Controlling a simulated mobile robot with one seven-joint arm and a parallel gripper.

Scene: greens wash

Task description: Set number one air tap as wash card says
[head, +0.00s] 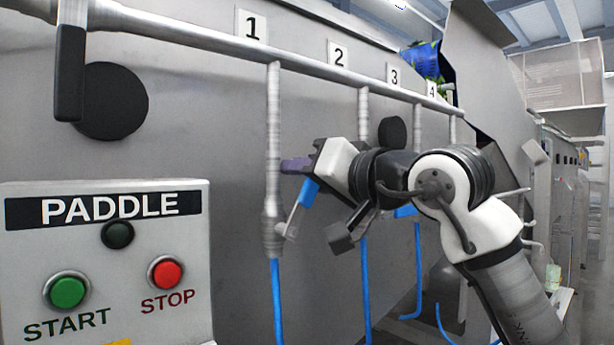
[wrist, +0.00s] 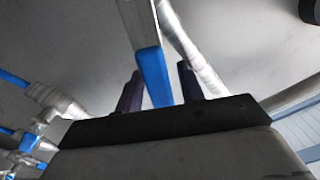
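The number one air tap (head: 273,230) sits low on the vertical pipe under the "1" label (head: 252,26), with a blue hose below it. Its lever (head: 308,192) has a blue grip and slants up and right from the valve. My gripper (head: 297,165) is at the lever's upper end, beside the pipe. In the wrist view, the blue lever grip (wrist: 154,76) runs between my two dark fingers, with a gap on each side. My gripper (wrist: 160,88) is open around it. I see no wash card in either view.
Pipes labelled 2 (head: 338,53), 3 (head: 393,74) and 4 stand to the right, partly behind my arm. Other taps (wrist: 50,103) show at the wrist view's left. A paddle control box (head: 105,260) with START and STOP buttons stands at left. A black lever (head: 70,72) hangs above it.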

